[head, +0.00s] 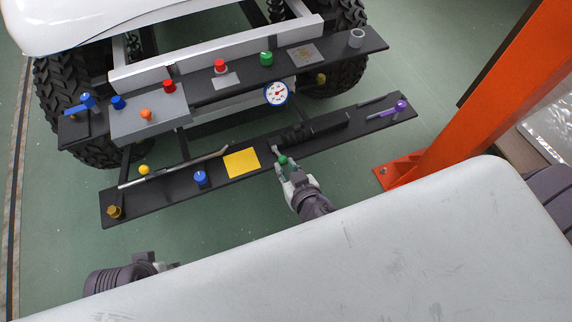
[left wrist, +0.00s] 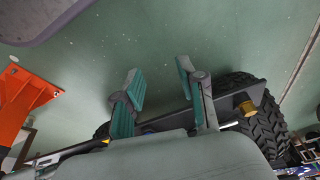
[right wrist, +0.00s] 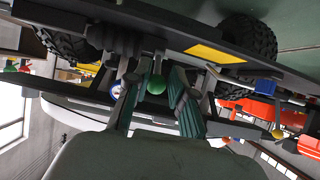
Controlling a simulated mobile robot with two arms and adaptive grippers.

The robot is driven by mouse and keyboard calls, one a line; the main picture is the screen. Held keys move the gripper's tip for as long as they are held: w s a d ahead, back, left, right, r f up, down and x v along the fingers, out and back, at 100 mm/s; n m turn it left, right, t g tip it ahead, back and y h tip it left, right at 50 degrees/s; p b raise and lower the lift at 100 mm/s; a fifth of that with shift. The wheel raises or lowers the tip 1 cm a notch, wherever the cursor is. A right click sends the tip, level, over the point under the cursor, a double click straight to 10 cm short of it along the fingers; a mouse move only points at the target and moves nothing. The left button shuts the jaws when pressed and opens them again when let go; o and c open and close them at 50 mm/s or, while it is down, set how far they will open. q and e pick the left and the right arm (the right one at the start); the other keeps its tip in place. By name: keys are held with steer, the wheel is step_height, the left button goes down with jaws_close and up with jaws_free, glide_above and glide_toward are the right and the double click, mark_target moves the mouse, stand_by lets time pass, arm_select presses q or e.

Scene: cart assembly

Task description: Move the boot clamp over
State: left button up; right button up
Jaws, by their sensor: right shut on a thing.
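What looks like the boot clamp (head: 312,129) is a dark mechanism on the front black rail, with a short lever ending in a green ball knob (head: 282,160). My right gripper (head: 285,168) is at this knob, on the near side of the rail. In the right wrist view the green knob (right wrist: 156,85) sits between the two fingers of the right gripper (right wrist: 154,98), which are shut on it. My left gripper (left wrist: 159,72) is open and empty over the floor, apart from the rail. In the head view it is partly hidden by the pale panel.
The front rail (head: 118,208) also carries a yellow square (head: 241,163), a blue knob (head: 200,178), a brass knob (head: 114,211) and a purple lever (head: 400,106). An orange post (head: 480,95) stands at right.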

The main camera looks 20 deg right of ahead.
arm_select(q)
steer(key=shift+r, duration=0.1)
arm_select(e)
steer(key=shift+f, duration=0.15)
steer(key=shift+s+f+b, duration=0.15)
steer(key=shift+f+b, duration=0.15)
steer(key=shift+b, duration=0.05)
arm_select(q)
steer(key=shift+b+v, duration=0.55)
steer(key=shift+v, duration=0.5)
arm_select(e)
steer(key=shift+s+f, duration=0.3)
steer(key=shift+f, duration=0.3)
jaws_close()
arm_select(q)
steer(key=shift+s+a, duration=0.1)
steer(key=shift+s, duration=0.1)
arm_select(e)
steer(key=shift+c, duration=0.2)
jaws_free()
steer(key=o, duration=0.5)
